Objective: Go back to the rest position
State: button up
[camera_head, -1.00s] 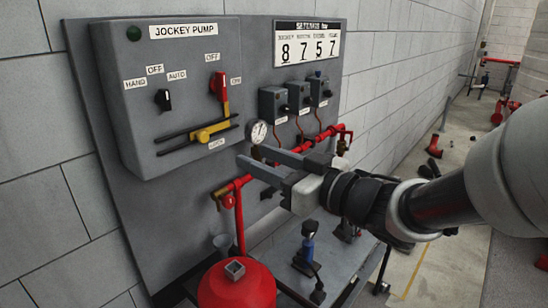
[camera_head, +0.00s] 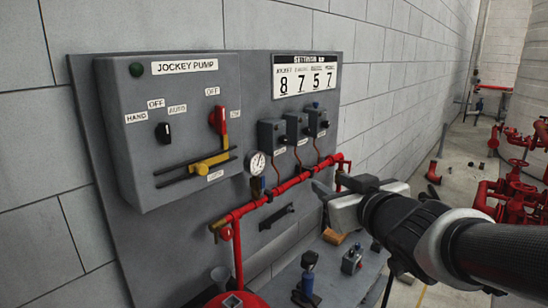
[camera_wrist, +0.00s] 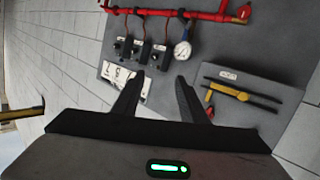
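My gripper (camera_head: 328,184) is in the right half of the head view, in front of the lower right of the grey panel board and apart from it. Its two fingers stand apart with nothing between them, as the wrist view (camera_wrist: 160,77) also shows. The grey jockey pump box (camera_head: 180,110) is at the left of the head view. It has a black selector knob (camera_head: 163,132), a red handle (camera_head: 218,120) and a yellow lever piece (camera_head: 208,164).
A red pipe (camera_head: 285,187) with a pressure gauge (camera_head: 257,163) crosses the board below small grey switch boxes (camera_head: 297,127). A red tank (camera_head: 235,300) and a grey table (camera_head: 345,285) stand below. Red pipework (camera_head: 515,190) stands at the right.

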jog(key=s+d+f+m+g+h, duration=0.4)
jog(key=s+d+f+g+h, duration=0.15)
jog(key=s, duration=0.35)
jog(key=s+a+f+g+y, duration=0.1)
jog(key=s+g, duration=0.1)
jog(key=s, duration=0.3)
jog(key=s+a+f+g+y, duration=0.1)
jog(key=s+a+f+g, duration=0.1)
jog(key=s, duration=0.4)
jog(key=shift+s+a+f+p, duration=0.15)
jog(key=shift+a+f+p, duration=0.05)
jog(key=shift+p, duration=0.1)
jog(key=shift+c, duration=1)
jog(key=shift+d, duration=0.15)
